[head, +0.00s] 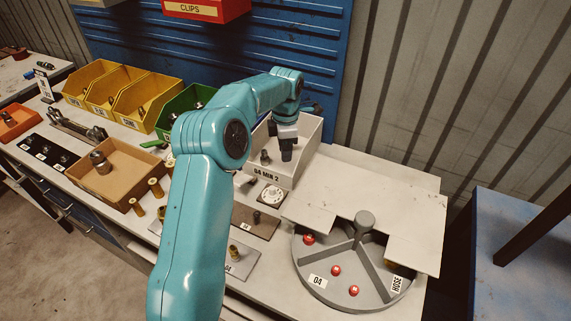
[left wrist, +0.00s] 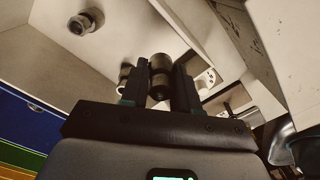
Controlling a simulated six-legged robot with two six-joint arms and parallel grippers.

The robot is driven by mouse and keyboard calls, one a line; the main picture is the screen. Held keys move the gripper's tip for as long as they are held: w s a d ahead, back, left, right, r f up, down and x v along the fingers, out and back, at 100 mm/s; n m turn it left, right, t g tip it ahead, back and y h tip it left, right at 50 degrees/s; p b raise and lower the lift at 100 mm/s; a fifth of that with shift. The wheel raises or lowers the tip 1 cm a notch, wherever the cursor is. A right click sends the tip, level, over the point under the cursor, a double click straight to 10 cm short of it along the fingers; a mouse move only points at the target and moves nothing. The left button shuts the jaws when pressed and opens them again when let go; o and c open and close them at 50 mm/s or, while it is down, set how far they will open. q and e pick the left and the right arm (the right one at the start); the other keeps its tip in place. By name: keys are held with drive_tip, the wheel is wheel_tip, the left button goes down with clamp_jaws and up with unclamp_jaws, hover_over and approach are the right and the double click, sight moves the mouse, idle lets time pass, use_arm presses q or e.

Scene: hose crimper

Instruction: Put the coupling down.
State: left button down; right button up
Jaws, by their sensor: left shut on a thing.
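My left gripper (head: 287,156) reaches over the white bin (head: 276,176) labelled "04 MIN 2". It is shut on a coupling, seen in the left wrist view as a dark metal cylinder (left wrist: 160,76) between the two fingers. In the head view the fingers and wrist mostly hide the held coupling. Another coupling (head: 265,157) stands inside the bin, left of the gripper; a coupling also shows at the upper left of the left wrist view (left wrist: 82,22). I cannot tell whether the held coupling touches the bin floor. My right gripper is not in view.
A white dial (head: 272,194) and a brown plate (head: 262,228) lie in front of the bin. A round grey divided tray (head: 352,292) with red caps stands front right. A cardboard tray (head: 130,182) and yellow bins (head: 130,118) are at left. My arm hides part of the bench.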

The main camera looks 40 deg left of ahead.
sight(286, 171)
use_arm(q)
drive_tip(key=f, duration=0.4)
drive_tip(key=shift+w+f, duration=0.2)
drive_tip(key=shift+f, duration=0.2)
drive_tip(key=shift+s+f+p, duration=0.1)
drive_tip(key=shift+f+p, duration=0.2)
drive_tip(key=shift+f, duration=0.35)
drive_tip(key=c, duration=0.8)
unclamp_jaws()
wheel_tip(286, 171, up, 12)
drive_tip(key=shift+r, duration=0.1)
